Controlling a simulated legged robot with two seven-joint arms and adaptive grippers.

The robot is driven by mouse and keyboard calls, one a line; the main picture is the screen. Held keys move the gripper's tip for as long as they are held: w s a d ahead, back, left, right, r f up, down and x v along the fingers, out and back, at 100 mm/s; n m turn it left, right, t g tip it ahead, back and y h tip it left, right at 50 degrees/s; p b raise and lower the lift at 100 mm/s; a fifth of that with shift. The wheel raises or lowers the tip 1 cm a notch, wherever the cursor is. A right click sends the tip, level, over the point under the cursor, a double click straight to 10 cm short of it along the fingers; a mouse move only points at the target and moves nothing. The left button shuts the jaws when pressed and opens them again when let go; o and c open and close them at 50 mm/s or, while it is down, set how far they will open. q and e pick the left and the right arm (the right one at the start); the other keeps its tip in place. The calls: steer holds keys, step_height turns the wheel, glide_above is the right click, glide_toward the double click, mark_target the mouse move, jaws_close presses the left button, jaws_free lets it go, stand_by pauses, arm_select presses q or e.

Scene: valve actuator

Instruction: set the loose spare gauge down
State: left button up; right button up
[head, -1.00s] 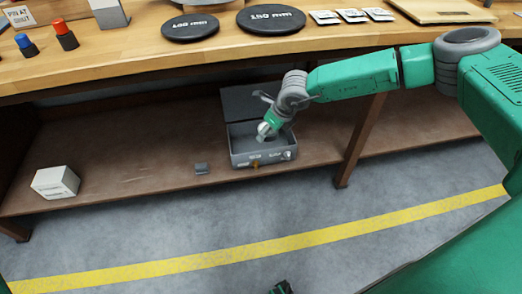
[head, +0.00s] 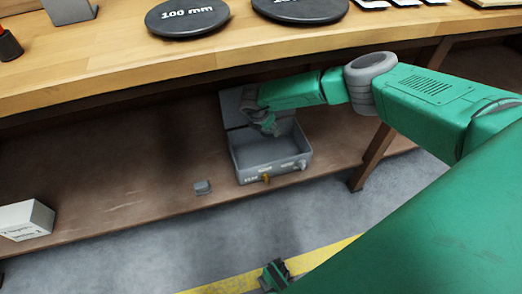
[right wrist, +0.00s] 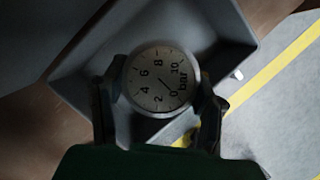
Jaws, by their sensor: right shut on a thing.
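The spare gauge (right wrist: 158,80) has a round pale dial marked in bar and fills the middle of the right wrist view. My right gripper (head: 268,124) is shut on it, with one dark finger on each side of the dial. In the head view the gripper points down over the back part of an open grey box (head: 273,154), and the gauge is hidden there. The box (right wrist: 226,28) also lies behind the gauge in the right wrist view. I cannot tell whether the gauge touches the box.
The box stands on a brown lower shelf (head: 120,195), its lid open at the back.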

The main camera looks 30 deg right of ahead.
steer(key=shift+w+f, duration=0.2)
steer(key=shift+f, duration=0.1)
steer(key=shift+m, duration=0.3)
step_height(320, 180, down, 10)
steer(key=b, duration=0.6)
steer(key=shift+d, duration=0.15)
steer(key=shift+w, duration=0.1)
steer(key=shift+d, duration=0.1)
